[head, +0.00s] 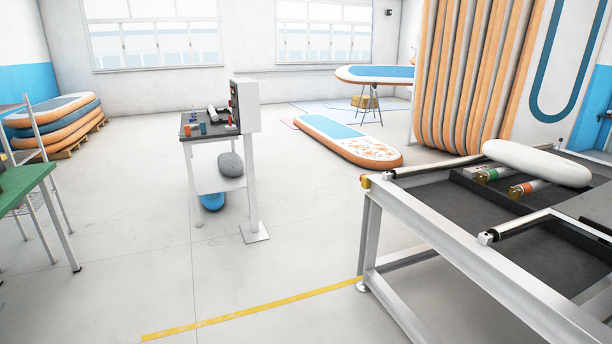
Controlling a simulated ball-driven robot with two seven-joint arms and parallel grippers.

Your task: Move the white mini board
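A white mini board (537,163) lies flat on top of the metal-framed work table (480,265) at the right. It is plain white with rounded ends, and it lies above the table's dark bed near rollers with green and orange parts. A pale grey rounded object (231,165) sits on the lower shelf of the small stand (214,135); I cannot tell whether it is a mini board too. A blue rounded object (212,201) shows beneath that shelf. Neither of my grippers is in the head view.
Open floor (130,240) lies at front left, with a yellow line (250,311) running to the table's leg. A green table (22,185) stands at far left, near stacked boards (60,125). A large board (350,139) lies on the floor; upright boards (465,75) stand behind.

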